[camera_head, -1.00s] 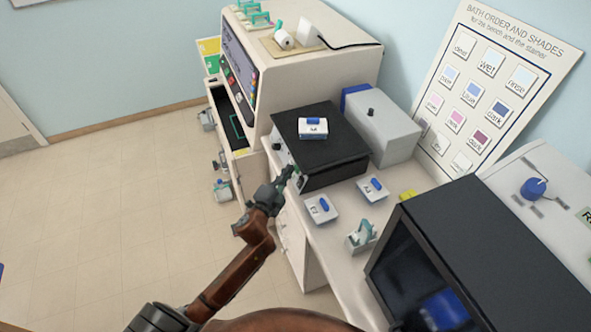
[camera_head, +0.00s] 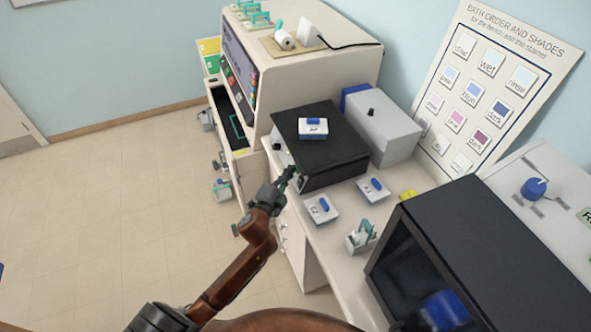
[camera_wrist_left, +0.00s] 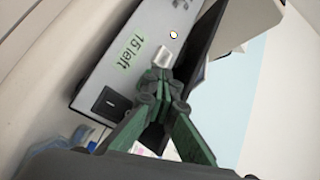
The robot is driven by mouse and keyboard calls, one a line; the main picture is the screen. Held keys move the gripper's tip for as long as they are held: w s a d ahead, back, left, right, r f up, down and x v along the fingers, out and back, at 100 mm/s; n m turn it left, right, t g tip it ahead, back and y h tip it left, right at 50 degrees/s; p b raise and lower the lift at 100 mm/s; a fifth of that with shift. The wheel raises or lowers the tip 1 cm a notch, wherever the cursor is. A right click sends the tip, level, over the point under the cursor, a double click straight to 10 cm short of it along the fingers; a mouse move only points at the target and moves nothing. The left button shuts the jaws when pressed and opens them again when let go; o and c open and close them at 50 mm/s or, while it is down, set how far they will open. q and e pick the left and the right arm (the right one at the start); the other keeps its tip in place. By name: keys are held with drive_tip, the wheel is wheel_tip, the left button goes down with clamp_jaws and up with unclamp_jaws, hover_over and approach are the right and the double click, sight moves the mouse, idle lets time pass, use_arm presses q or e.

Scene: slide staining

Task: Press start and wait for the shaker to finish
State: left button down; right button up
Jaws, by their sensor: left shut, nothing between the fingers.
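The shaker (camera_head: 345,163) is a black-topped box with a grey front panel, standing on the bench. A small white box with a blue clip (camera_head: 313,130) sits on its top. In the left wrist view the shaker's front panel (camera_wrist_left: 112,62) shows a green label reading "15 left" (camera_wrist_left: 132,52), a black switch (camera_wrist_left: 106,101), a small round light (camera_wrist_left: 173,35) and a pale button-like part (camera_wrist_left: 163,57). My left gripper (camera_head: 289,173) is shut and empty, close in front of this panel. In the wrist view its fingertips (camera_wrist_left: 160,76) are beside the pale part; I cannot tell whether they touch.
Two more white boxes (camera_head: 321,209) (camera_head: 373,189) and a small teal-handled holder (camera_head: 361,237) stand on the bench before the shaker. A grey box (camera_head: 382,127) is behind it. A dark-fronted cabinet (camera_head: 490,250) stands at the right. The floor at left is clear.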

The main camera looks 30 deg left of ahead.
use_arm(q)
drive_tip(key=shift+s+a+r+p, duration=0.3)
drive_tip(key=shift+s+a+p, duration=0.1)
drive_tip(key=shift+s+p, duration=0.2)
drive_tip(key=s+a+r+p, duration=0.2)
drive_tip(key=s+a, duration=0.1)
drive_tip(key=shift+s+p, duration=0.2)
drive_tip(key=shift+p, duration=0.2)
